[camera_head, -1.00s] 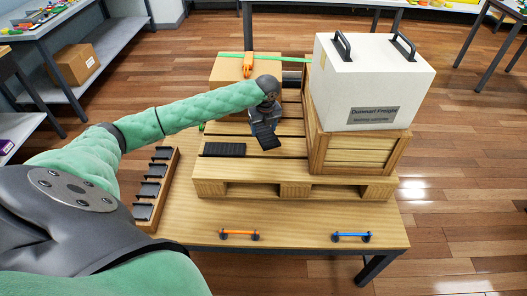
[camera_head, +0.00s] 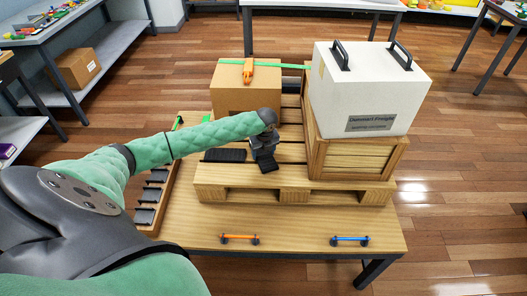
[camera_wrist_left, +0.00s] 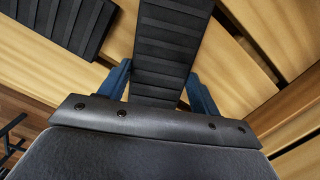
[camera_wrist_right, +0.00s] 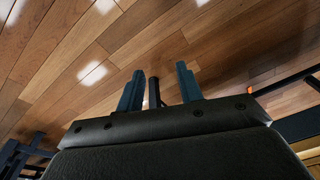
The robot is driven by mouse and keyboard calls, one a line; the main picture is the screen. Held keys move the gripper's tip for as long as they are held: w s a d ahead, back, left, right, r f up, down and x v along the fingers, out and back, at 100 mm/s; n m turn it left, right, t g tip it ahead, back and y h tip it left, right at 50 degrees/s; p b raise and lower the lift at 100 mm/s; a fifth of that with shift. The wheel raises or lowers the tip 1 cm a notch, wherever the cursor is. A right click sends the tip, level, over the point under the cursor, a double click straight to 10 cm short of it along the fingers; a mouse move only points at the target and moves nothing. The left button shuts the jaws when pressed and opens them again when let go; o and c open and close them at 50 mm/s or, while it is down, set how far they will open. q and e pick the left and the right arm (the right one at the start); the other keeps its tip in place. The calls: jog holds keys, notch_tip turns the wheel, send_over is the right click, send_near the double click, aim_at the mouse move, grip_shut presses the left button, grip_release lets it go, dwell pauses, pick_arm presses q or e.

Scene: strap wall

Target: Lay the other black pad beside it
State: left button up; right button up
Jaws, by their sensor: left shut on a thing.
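One black ribbed pad (camera_head: 225,155) lies flat on the wooden pallet (camera_head: 210,183), at its left front. It also shows at the upper left of the left wrist view (camera_wrist_left: 68,25). My left gripper (camera_head: 263,152) is shut on the other black pad (camera_head: 267,164), just right of the lying pad. In the left wrist view that held pad (camera_wrist_left: 165,50) stands between the blue fingers, over the pallet slats. Whether it touches the slats I cannot tell. My right gripper (camera_wrist_right: 160,92) is open and empty, with floor behind it; it is outside the head view.
A cardboard box (camera_head: 232,93) with an orange ratchet (camera_head: 249,70) and green strap (camera_head: 285,65) stands behind. A white case (camera_head: 370,90) sits on a wooden crate (camera_head: 355,158) at right. A slotted rack (camera_head: 150,205) stands left.

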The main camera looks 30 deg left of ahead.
aim_at(265, 157)
pick_arm(q)
jog(key=o, duration=1.1)
jog(key=shift+f, duration=0.1)
jog(key=shift+c, duration=0.2)
pick_arm(e)
jog(key=shift+f, duration=0.1)
jog(key=shift+s, duration=0.1)
pick_arm(q)
jog(key=shift+r, duration=0.4)
notch_tip(265, 157, up, 11)
jog(key=d+b, duration=0.1)
jog(key=b, duration=0.1)
jog(key=shift+s+r, duration=0.15)
jog(key=shift+s, duration=0.3)
pick_arm(e)
notch_tip(265, 157, up, 10)
jog(key=shift+w+a+f, duration=0.15)
jog(key=shift+w+a, duration=0.15)
jog(key=shift+w, duration=0.05)
pick_arm(q)
jog(key=shift+d, duration=0.1)
